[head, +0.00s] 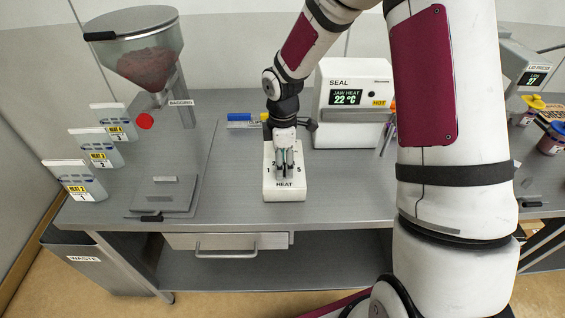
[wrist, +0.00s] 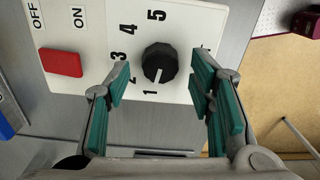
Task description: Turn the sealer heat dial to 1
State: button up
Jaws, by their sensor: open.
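The white HEAT panel (head: 284,185) lies on the grey bench in the head view, below my gripper (head: 285,160). In the wrist view the panel (wrist: 205,22) shows a round black dial (wrist: 159,60) ringed by numbers 1 to 5. The dial's short white mark points down in the picture, close to the 1. My gripper (wrist: 160,82) is open and empty, its green-padded fingers apart on the left and right of the dial. I see a gap between each finger and the dial; whether the tips reach its height I cannot tell. In the head view the gripper hides the dial.
A red switch (wrist: 60,63) marked OFF and ON sits on the panel. The SEAL unit (head: 352,115), reading 22 °C, stands behind right.

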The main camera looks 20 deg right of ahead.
notch_tip(320, 180, up, 12)
jog(key=shift+f, duration=0.25)
dwell(0.4)
